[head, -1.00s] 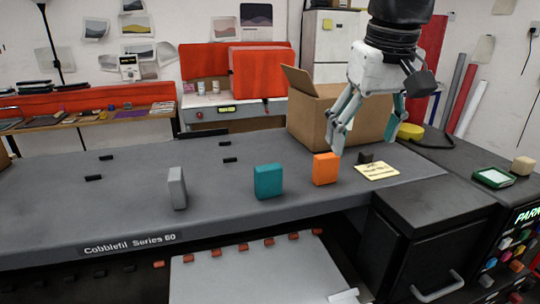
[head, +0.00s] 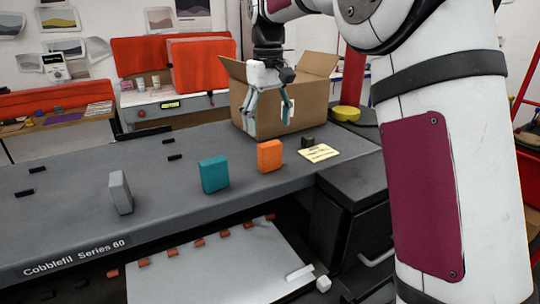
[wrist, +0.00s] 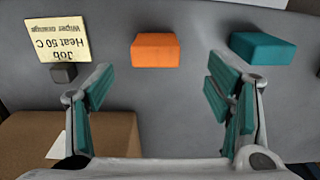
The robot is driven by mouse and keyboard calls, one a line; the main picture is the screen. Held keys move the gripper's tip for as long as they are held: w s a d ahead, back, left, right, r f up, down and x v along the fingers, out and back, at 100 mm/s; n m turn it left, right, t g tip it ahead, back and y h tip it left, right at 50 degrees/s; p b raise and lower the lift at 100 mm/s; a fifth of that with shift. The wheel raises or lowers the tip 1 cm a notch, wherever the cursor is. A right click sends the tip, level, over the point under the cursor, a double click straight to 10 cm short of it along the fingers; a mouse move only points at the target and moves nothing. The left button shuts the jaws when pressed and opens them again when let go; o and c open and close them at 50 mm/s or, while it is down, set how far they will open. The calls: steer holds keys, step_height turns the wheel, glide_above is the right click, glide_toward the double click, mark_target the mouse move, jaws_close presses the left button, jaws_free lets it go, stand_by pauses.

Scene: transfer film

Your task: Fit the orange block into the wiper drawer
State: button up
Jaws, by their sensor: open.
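The orange block (head: 270,156) stands upright on the grey machine top (head: 150,205), near its right end. In the wrist view the orange block (wrist: 155,49) lies beyond the fingertips, roughly centred between them and apart from both. My gripper (head: 267,115) is open and empty, in front of the cardboard box and above and behind the block in the head view. Its spread teal-padded fingers show in the wrist view (wrist: 160,80). A dark drawer unit (head: 355,185) with a bar handle stands at the right end; I cannot tell whether this is the wiper drawer.
A teal block (head: 214,175) and a grey block (head: 120,193) stand to the left. A small dark block (head: 307,142) and a yellow note (head: 319,153) reading "Wiper orange" lie right of the orange block. An open cardboard box (head: 312,95) stands behind. A pale tray (head: 205,265) sits below.

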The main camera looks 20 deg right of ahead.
mark_target(270, 143)
steer(key=shift+w+d+f+p, duration=0.15)
steer(key=shift+f+p, duration=0.45)
steer(key=shift+f, duration=1.45)
steer(key=shift+d+f+p, duration=0.1)
steer(key=shift+f+p, duration=0.45)
steer(key=shift+f, duration=1.5)
steer(key=c, duration=1.3)
